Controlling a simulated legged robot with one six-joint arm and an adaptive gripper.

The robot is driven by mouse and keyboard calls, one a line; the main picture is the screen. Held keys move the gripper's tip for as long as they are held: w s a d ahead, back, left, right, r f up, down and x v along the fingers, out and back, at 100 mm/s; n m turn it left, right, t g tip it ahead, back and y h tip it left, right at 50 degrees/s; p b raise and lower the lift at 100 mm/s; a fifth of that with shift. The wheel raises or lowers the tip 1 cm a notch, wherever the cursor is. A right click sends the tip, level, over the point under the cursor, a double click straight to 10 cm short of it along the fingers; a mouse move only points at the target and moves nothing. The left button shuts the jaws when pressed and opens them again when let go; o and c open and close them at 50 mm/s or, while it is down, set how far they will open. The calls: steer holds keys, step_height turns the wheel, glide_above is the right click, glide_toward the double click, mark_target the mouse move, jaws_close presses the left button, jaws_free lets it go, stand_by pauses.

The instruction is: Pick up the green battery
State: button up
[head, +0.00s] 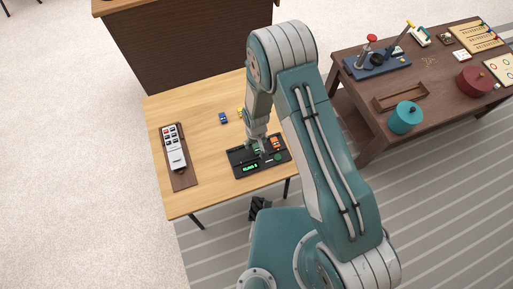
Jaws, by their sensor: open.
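My gripper (257,146) is at the end of my arm, low over the black charger-like tray (239,174) on the light wooden table. Its fingers are small in the picture and partly hidden by my own arm; they are open. A small green piece, seemingly the green battery (256,150), shows right at the fingertips, in or over the tray. I cannot tell whether the fingers touch it. An orange battery (277,143) sits in the tray just right of the gripper. The tray's front carries a lit green display (250,168).
A blue battery (223,118) and a yellow one (240,112) lie farther back on the wooden table (200,190). A dark table (440,110) with a teal pot (405,117) stands at right.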

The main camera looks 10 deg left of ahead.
mark_target(257, 148)
step_height(257, 148, down, 4)
steer(key=shift+d, duration=0.15)
jaws_close()
stand_by(0.3)
